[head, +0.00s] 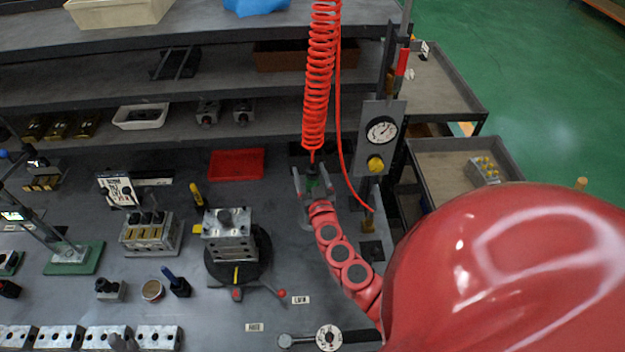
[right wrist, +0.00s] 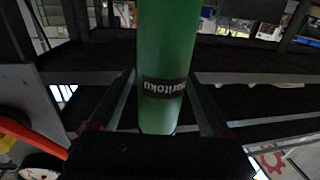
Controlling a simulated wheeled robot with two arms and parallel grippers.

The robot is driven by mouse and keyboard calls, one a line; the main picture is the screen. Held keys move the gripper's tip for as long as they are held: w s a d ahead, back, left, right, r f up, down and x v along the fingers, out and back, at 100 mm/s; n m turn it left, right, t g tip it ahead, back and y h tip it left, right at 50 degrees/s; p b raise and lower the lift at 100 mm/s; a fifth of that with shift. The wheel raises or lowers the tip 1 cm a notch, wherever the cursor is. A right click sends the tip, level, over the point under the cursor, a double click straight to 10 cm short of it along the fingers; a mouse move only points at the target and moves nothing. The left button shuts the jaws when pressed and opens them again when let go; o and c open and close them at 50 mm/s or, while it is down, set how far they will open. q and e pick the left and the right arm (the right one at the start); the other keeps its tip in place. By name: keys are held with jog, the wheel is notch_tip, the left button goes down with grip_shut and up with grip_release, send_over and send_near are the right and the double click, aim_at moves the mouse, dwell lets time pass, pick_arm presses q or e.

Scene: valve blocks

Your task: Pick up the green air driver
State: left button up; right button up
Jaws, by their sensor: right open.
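The green air driver (head: 312,186) hangs upright at the lower end of a coiled red hose (head: 320,80), above the far part of the bench. My right gripper (head: 313,178) comes in from the right on a red jointed arm, with one finger on each side of the driver. In the right wrist view the driver (right wrist: 165,60) stands as a green cylinder with a dark label between the two fingers of the right gripper (right wrist: 158,105). The jaws are open around it. The driver's lower end is hidden behind the gripper. My left gripper is not in view.
A pressure gauge (head: 381,131) on a grey post stands right of the hose. A red tray (head: 237,163) lies at the back. A valve block (head: 229,235) sits on a round black fixture at left. Shelves (head: 150,86) rise behind.

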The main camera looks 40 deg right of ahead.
grip_shut()
dwell(0.3)
dwell(0.4)
